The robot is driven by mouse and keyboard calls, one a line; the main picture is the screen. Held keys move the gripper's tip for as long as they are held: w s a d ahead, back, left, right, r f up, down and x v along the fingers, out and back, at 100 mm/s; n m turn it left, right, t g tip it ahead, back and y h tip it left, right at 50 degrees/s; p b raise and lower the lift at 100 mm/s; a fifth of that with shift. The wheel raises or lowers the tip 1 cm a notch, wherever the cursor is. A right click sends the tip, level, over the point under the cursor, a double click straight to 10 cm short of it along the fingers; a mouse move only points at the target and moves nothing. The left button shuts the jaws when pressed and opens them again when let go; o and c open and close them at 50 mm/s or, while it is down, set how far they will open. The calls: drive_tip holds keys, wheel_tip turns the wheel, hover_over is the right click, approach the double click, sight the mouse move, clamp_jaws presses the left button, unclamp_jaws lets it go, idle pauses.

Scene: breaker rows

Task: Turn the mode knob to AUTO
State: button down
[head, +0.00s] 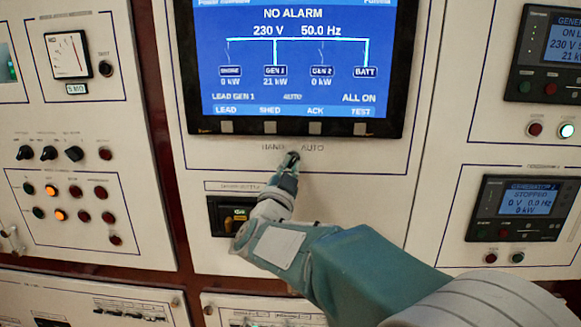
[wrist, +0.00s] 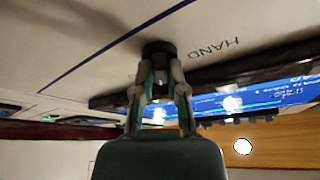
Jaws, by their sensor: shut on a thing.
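The mode knob (head: 293,156) is a small black knob below the large screen, between the labels HAND (head: 273,147) and AUTO (head: 313,147). My gripper (head: 289,166) reaches up to it from below and covers part of it. In the wrist view the dark round knob (wrist: 158,47) sits between the two fingertips, and my gripper (wrist: 160,75) is shut on it. HAND is readable beside the knob there, while AUTO is out of sight. The knob's pointer is hidden, so I cannot tell which way it points.
The large blue screen (head: 295,55) reads NO ALARM, with a row of grey buttons below. A dark socket-like module (head: 232,215) sits left of my gripper. Panels with lit buttons (head: 60,215) stand at left, and a generator display (head: 520,207) at right.

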drive_tip(key=shift+f+m, duration=0.1)
drive_tip(key=shift+m, duration=0.4)
drive_tip(key=c, duration=0.7)
unclamp_jaws()
drive_tip(key=shift+w+a, duration=0.1)
drive_tip(key=shift+h, duration=0.4)
drive_tip(key=v, duration=1.2)
